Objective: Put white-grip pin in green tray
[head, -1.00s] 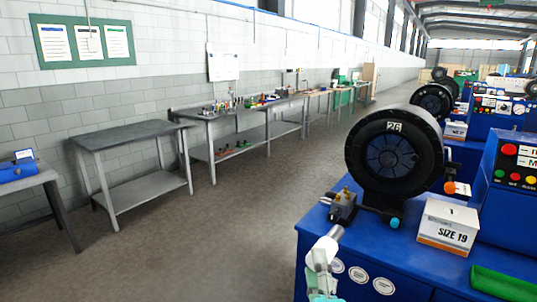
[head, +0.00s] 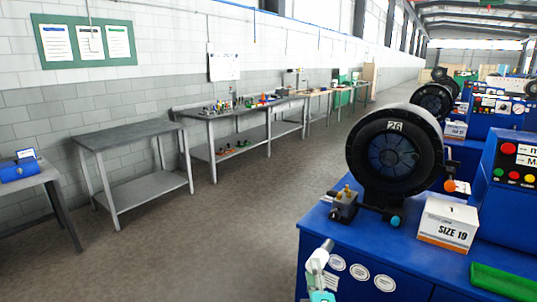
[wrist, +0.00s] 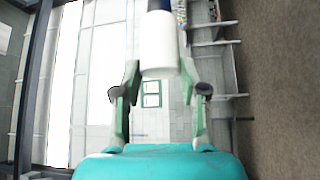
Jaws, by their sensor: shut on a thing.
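The white-grip pin (wrist: 158,45) is upright in the wrist view, a white cylinder with a dark narrower part at its upper end. My gripper (wrist: 160,78) is shut on the white grip, one finger on each side. In the head view the pin (head: 317,263) shows at the bottom, its grey end pointing up and right, in front of the blue bench's left edge. The green tray (head: 504,282) lies on the blue bench top at the bottom right, partly cut off by the picture edge. The held pin is well to the left of it.
A black round crimper (head: 395,155) marked 26, a small brass-topped fixture (head: 344,205) and a SIZE 19 box (head: 448,224) stand on the blue bench (head: 400,245). A control panel (head: 515,165) rises behind the tray. Grey tables (head: 125,135) line the wall; the floor between is clear.

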